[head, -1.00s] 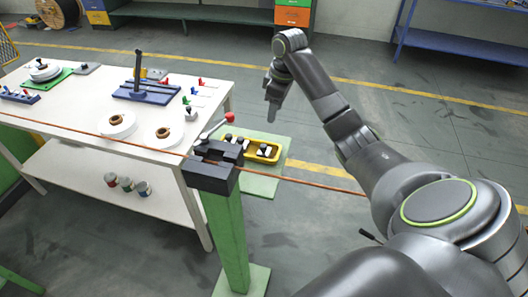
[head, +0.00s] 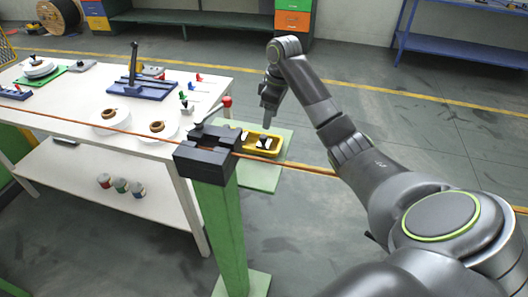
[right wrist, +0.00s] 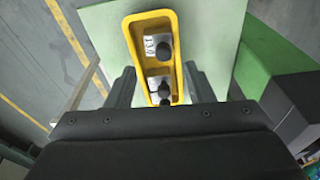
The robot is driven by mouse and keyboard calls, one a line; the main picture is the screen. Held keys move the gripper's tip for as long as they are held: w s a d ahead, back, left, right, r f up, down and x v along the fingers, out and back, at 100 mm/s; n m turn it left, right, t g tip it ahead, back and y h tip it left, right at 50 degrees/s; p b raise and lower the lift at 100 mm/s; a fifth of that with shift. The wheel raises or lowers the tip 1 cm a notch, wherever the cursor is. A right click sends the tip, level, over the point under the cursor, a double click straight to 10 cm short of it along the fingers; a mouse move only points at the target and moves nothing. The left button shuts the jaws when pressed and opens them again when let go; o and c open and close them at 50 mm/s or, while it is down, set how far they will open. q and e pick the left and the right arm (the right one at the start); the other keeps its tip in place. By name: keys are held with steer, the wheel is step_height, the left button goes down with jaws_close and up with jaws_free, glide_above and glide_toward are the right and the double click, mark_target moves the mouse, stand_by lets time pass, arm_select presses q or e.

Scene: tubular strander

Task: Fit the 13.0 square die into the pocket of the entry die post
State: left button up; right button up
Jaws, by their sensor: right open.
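The entry die post is green with a black pocketed head (head: 200,170), in the middle of the head view. A yellow tray (head: 277,153) sits just behind and right of it. In the right wrist view the tray (right wrist: 133,43) holds several metal dies with black knobs. The die at its far end bears a label that looks like 13.0 (right wrist: 151,46). My right gripper (head: 267,124) points down above the tray. In the right wrist view its open fingers (right wrist: 160,75) stand either side of the tray, with nothing between them gripped. My left gripper is out of view.
A copper-coloured strand (head: 300,167) runs across the post head. A lever with a red knob (head: 226,101) rises from the head. The white table (head: 75,100) on the left carries spools and tools. A pale green plate (head: 262,180) lies under the tray.

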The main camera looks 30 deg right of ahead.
mark_target(264, 136)
steer(key=f+b, duration=0.1)
steer(key=f, duration=0.2)
steer(key=shift+w+a+f+b, duration=0.15)
steer(key=shift+w+f+b, duration=0.1)
steer(key=shift+b, duration=0.15)
steer(key=f, duration=0.1)
steer(key=a+f+p, duration=0.1)
steer(key=f, duration=0.2)
steer(key=shift+w+a+f+p, duration=0.15)
steer(key=shift+w+f+p, duration=0.1)
steer(key=shift+w+p, duration=0.05)
steer(key=shift+w+f, duration=0.1)
steer(key=shift+f, duration=0.2)
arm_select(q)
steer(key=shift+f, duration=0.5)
arm_select(e)
steer(key=shift+r, duration=0.1)
jaws_close()
